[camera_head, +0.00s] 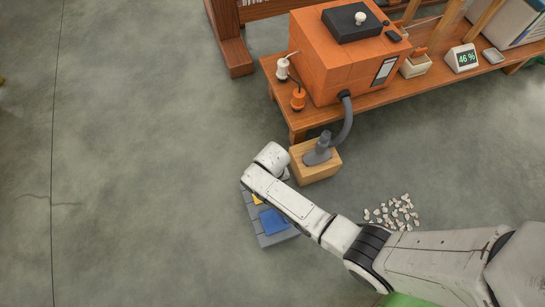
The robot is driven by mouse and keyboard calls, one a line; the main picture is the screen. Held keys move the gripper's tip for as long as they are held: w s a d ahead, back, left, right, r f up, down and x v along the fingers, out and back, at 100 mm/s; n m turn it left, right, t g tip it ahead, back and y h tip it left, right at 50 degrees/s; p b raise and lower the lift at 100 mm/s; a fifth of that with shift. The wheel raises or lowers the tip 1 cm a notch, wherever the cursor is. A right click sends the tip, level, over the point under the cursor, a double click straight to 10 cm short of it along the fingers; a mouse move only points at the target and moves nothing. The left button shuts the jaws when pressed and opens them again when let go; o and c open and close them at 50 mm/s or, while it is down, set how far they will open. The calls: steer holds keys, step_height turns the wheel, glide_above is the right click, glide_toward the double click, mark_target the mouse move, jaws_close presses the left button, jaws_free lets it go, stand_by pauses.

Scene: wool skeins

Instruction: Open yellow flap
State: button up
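A low grey box (274,240) stands on the floor, partly under my arm. A blue flap (272,221) lies on its top. A small part of a yellow flap (258,199) shows at the upper left of the blue one, beside my arm. The rest of the yellow flap is hidden by the arm, so I cannot tell whether it is raised. The end of my arm is just above the far end of the box in the picture. My gripper's fingers are hidden beneath it, and I see nothing held.
A wooden box (317,165) with a grey nozzle and hose (346,120) stands close to my arm's end. Behind is a wooden bench (345,112) bearing an orange cabinet (335,58). Pale scraps (393,212) lie on the floor. The floor at left is clear.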

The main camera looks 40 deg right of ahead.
jaws_close()
stand_by(0.9)
steer(key=shift+r, duration=0.15)
